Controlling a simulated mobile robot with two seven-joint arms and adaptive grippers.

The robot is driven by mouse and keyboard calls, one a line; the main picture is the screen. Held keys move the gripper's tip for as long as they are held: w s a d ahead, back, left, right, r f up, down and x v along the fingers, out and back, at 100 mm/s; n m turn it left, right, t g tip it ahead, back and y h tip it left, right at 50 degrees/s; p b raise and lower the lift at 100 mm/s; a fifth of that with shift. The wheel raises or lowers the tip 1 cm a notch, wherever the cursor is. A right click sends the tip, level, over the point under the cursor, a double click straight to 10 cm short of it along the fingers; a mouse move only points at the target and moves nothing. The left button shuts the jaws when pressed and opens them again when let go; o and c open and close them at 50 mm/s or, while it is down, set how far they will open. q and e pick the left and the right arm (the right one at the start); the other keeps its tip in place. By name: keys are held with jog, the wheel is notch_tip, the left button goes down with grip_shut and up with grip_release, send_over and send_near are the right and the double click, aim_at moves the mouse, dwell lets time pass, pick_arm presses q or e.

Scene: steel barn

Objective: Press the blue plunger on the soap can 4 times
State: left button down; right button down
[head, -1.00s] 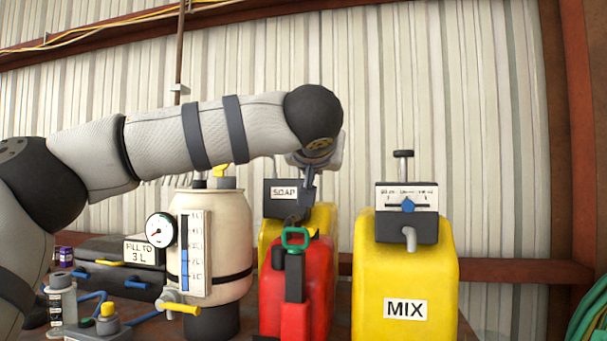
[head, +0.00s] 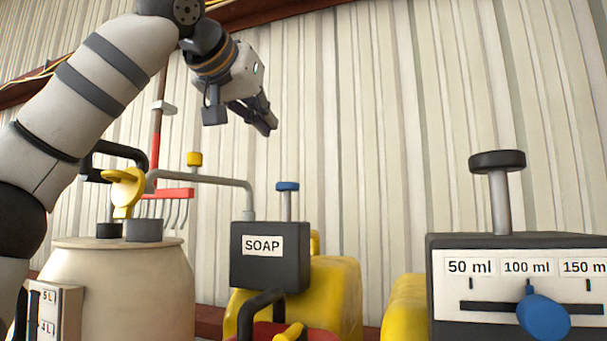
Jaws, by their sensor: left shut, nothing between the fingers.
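The soap can (head: 340,290) is yellow, with a dark pump box (head: 285,268) labelled SOAP on top. The blue plunger (head: 287,186) stands up on a thin grey rod from that box. A grey spout rises from the box's left side and runs left. My left gripper (head: 268,125) is shut and empty. It shows above and slightly left of the blue plunger, apart from it, fingers pointing down and right. The lower part of the can is hidden behind a red can with a dark handle. My right gripper is not in view.
A cream tank (head: 115,290) with a yellow tap handle (head: 123,190) stands at the left. At the right a dark dosing box (head: 515,290) has a black plunger (head: 497,161) and a blue slider knob (head: 543,317). The space above the soap box is clear.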

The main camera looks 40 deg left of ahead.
pick_arm(q)
jog(key=shift+s+r, duration=0.1)
jog(key=shift+r, duration=0.05)
jog(key=shift+s, duration=0.1)
send_over(287, 187)
notch_tip(287, 187, down, 6)
jog(key=shift+r, duration=0.2)
jog(key=shift+f, duration=0.4)
jog(key=shift+f, duration=0.1)
